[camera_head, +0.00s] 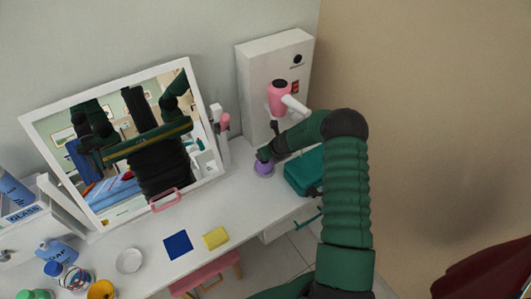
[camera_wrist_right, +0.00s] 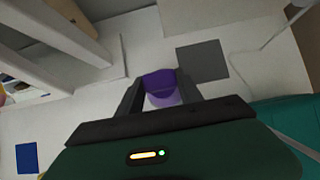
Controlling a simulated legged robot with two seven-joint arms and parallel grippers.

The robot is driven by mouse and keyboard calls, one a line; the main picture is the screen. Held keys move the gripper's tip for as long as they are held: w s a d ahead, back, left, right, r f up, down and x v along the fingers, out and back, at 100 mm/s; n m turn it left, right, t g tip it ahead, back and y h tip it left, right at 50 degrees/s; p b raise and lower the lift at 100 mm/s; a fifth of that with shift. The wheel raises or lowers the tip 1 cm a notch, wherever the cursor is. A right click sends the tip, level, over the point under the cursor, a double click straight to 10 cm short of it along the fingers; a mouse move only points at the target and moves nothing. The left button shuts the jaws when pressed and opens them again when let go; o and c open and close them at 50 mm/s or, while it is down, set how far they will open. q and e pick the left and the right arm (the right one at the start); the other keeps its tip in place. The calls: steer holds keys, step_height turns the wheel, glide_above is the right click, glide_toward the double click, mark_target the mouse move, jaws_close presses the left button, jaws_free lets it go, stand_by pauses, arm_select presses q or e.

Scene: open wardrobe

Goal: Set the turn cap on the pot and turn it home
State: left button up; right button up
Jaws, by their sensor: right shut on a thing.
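My right gripper (camera_head: 264,160) reaches down to the back of the white table, beside the mirror's right edge. It is shut on a purple piece (camera_head: 264,168). In the right wrist view this piece (camera_wrist_right: 159,82) sits between the two dark fingers (camera_wrist_right: 160,98). Its far part is dark purple and its near part is paler lilac. I cannot tell whether these are the cap and the pot or one piece with shading. The gripper hides part of it, so its seating cannot be told. My left gripper is not directly in view.
A teal box (camera_head: 303,172) stands close on the right of the gripper. A white cabinet with a pink hair dryer (camera_head: 280,97) stands behind. The framed mirror (camera_head: 203,120) is at left. A blue square (camera_head: 178,245) and a yellow block (camera_head: 215,238) lie in front. A grey square (camera_wrist_right: 203,62) lies near the piece.

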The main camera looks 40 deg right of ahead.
steer(key=shift+f+b, duration=0.8)
steer(key=shift+f, duration=0.15)
steer(key=o, duration=1.5)
steer(key=p+v, duration=0.1)
steer(key=v, duration=1.5)
steer(key=shift+s+r, duration=0.2)
steer(key=shift+r, duration=0.15)
